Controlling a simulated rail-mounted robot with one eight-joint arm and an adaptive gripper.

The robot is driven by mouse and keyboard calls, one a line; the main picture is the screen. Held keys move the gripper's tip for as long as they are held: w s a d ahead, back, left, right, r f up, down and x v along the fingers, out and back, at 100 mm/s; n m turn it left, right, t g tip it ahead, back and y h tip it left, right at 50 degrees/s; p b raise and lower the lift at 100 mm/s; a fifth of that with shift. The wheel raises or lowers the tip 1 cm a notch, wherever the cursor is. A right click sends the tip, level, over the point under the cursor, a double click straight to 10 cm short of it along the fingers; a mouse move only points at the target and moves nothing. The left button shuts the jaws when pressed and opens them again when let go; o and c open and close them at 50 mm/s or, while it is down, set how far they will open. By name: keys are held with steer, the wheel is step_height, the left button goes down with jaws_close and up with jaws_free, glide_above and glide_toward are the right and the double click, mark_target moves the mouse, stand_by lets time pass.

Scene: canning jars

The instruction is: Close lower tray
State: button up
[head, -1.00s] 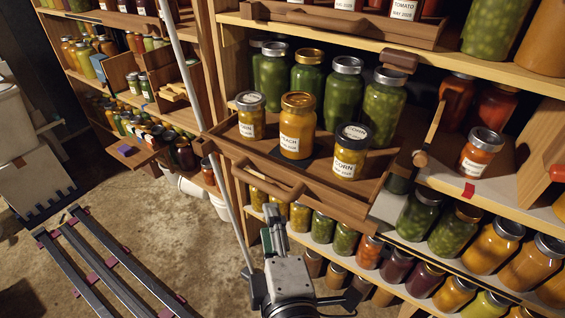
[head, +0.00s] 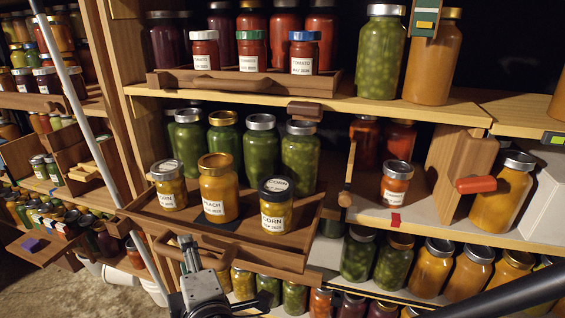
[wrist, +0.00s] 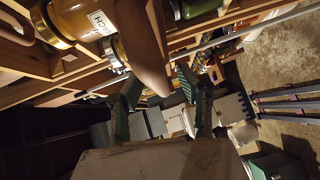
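The lower tray (head: 285,258) is a wooden tray pulled out past its shelf edge, with a bar handle (head: 222,262) along its front. On it stand a peach jar (head: 218,190) and two corn jars, one at the left (head: 168,185) and one at the front (head: 276,207). My gripper (head: 187,244) is at the left part of the handle in the head view. In the wrist view its two green-padded fingers (wrist: 158,82) are spread apart, with a wooden piece showing between them. Whether they touch the wood is unclear.
An upper tray (head: 240,82) with tomato jars sits on the shelf above. Green jars (head: 262,150) stand behind the lower tray, and a small labelled jar (head: 396,183) stands to its right. A pale pole (head: 75,90) stands at the left. More jars fill the shelf below.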

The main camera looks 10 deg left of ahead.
jaws_close()
stand_by(0.3)
